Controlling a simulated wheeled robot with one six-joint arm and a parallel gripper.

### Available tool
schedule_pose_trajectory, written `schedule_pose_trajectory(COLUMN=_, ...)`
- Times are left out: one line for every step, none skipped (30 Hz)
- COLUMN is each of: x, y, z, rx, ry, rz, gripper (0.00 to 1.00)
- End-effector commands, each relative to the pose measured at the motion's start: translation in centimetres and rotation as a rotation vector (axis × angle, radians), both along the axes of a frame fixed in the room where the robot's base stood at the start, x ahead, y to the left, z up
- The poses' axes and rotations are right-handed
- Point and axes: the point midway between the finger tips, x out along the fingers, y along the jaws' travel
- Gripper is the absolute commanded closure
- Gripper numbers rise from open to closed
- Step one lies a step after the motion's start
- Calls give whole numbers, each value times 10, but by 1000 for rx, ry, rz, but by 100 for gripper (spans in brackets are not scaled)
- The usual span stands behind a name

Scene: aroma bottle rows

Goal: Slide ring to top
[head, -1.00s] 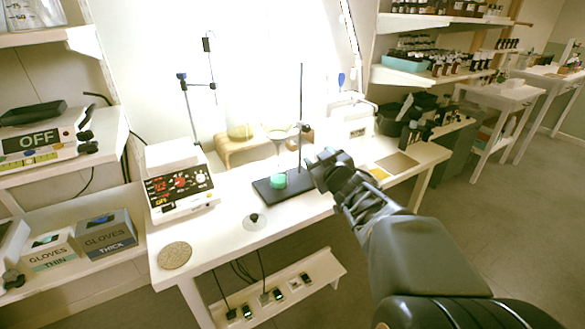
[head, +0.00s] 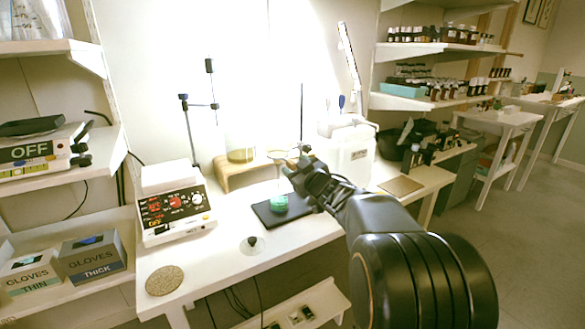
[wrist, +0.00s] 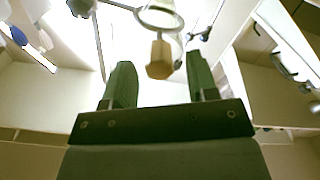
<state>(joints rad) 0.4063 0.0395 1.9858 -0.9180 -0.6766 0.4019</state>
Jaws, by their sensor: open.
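The ring stand has a dark base (head: 264,215) on the white table and a thin upright rod (head: 302,105). Its metal ring (head: 277,154) sticks out to the left partway up the rod. In the wrist view the ring (wrist: 143,20) shows at the top, with a tan handle-like block (wrist: 159,60) below it. My gripper (head: 296,165) is at the ring's right side, by the rod. In the wrist view my gripper (wrist: 162,78) is open, and the tan block appears between its two fingers, with gaps on both sides. The clamp is partly hidden in the head view.
A green-tinted vessel (head: 279,202) stands on the base under the ring. A hotplate-like device (head: 172,205) is at left, and a flask (head: 240,152) on a wooden stand (head: 225,178) is behind.

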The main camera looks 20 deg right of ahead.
Motion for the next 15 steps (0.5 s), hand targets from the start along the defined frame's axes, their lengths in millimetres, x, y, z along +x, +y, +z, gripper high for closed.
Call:
schedule_pose_trajectory(x=6, y=1, z=-1, rx=0, ry=0, rz=2, gripper=47)
schedule_pose_trajectory(x=9, y=2, z=-1, rx=0, ry=0, rz=2, gripper=47)
schedule_pose_trajectory(x=13, y=2, z=0, rx=0, ry=0, rz=2, gripper=47)
schedule_pose_trajectory(x=15, y=2, z=0, rx=0, ry=-1, rz=1, gripper=47)
schedule_pose_trajectory(x=17, y=2, z=0, rx=0, ry=0, rz=1, gripper=47)
schedule_pose_trajectory(x=19, y=2, z=0, rx=0, ry=0, rz=0, gripper=47)
schedule_pose_trajectory(x=20, y=2, z=0, rx=0, ry=0, rz=0, gripper=47)
schedule_pose_trajectory(x=21, y=2, z=0, rx=0, ry=0, rz=0, gripper=47)
schedule_pose_trajectory(x=22, y=3, z=0, rx=0, ry=0, rz=0, gripper=47)
schedule_pose_trajectory(x=23, y=3, z=0, rx=0, ry=0, rz=0, gripper=47)
schedule_pose_trajectory(x=23, y=3, z=0, rx=0, ry=0, rz=0, gripper=47)
schedule_pose_trajectory(x=24, y=3, z=0, rx=0, ry=0, rz=0, gripper=47)
schedule_pose_trajectory(x=24, y=3, z=0, rx=0, ry=0, rz=0, gripper=47)
schedule_pose_trajectory(x=24, y=3, z=0, rx=0, ry=0, rz=0, gripper=47)
schedule_pose_trajectory(x=24, y=3, z=0, rx=0, ry=0, rz=0, gripper=47)
